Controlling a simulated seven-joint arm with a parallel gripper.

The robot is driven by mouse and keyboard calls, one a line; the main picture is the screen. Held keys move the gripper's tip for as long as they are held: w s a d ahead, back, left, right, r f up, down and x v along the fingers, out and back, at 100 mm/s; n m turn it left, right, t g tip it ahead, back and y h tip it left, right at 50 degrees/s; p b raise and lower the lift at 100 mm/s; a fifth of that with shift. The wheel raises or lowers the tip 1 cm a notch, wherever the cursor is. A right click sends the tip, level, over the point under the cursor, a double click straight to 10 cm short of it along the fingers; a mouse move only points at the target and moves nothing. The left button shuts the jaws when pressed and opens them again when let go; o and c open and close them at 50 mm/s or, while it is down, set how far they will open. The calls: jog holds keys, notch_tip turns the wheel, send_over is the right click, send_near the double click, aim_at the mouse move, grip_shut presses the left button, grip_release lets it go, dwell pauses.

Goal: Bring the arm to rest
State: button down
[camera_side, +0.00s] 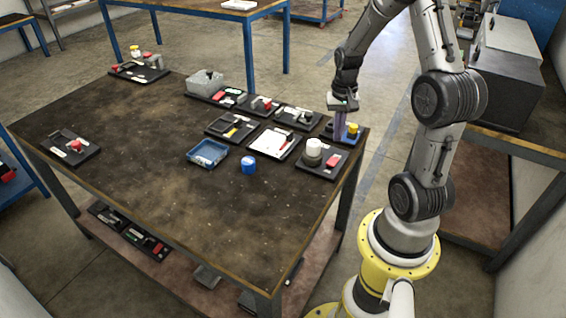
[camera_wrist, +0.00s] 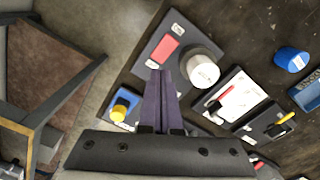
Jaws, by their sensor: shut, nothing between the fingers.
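My gripper (camera_side: 340,126) is at the right end of the dark work table (camera_side: 130,130), above or beside a small blue tray (camera_side: 352,139) with a yellow-topped item. In the wrist view my gripper (camera_wrist: 160,75) shows its two purple fingers pressed together, with nothing between them. The fingers point toward a black tray (camera_wrist: 143,66) that bears a red block (camera_wrist: 164,48) and a white-topped round item (camera_wrist: 203,70). The side view does not show clearly how high the fingertips are above the table.
Several black trays with small parts line the table's right side. A blue open bin (camera_side: 207,153) and a blue cylinder (camera_side: 249,165) stand near the middle. Another tray (camera_side: 70,150) lies at the left. The table's centre is mostly clear. A grey cabinet (camera_side: 505,90) stands behind my arm.

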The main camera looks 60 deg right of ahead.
jog(key=w+a+r+n+t+h, duration=0.1)
jog(key=w+a+r+n+t, duration=0.15)
jog(key=a+r, duration=0.6)
jog(key=w+a+r+n+t, duration=0.2)
jog(key=a+r+n, duration=0.2)
jog(key=a+r, duration=0.45)
jog(key=s+a+r+n+t+y, duration=0.1)
jog(key=s+a+n, duration=0.4)
jog(key=s+a, duration=0.3)
jog(key=shift+s+r, duration=0.2)
jog(key=shift+s, duration=2.15)
